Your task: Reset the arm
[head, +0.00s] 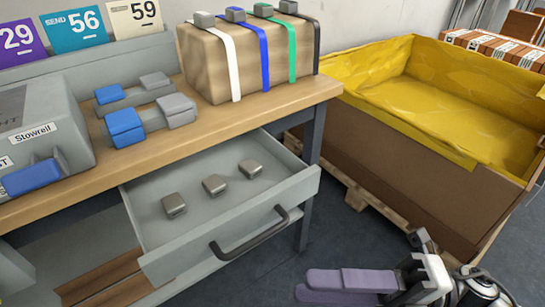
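My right gripper (300,286) is at the bottom right, low over the dark floor. Its two purple fingers point left and lie close together with no floor showing between them. Nothing shows held in it. It is apart from the drawer and the brown bin. My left gripper is not in view.
An open grey drawer (222,232) holds several small grey objects (215,184) and juts from the wooden workbench (210,137). A strapped cardboard box (205,62) and blue-grey scanners (124,127) stand on it. A yellow-lined bin (400,170) is at right. Floor between is clear.

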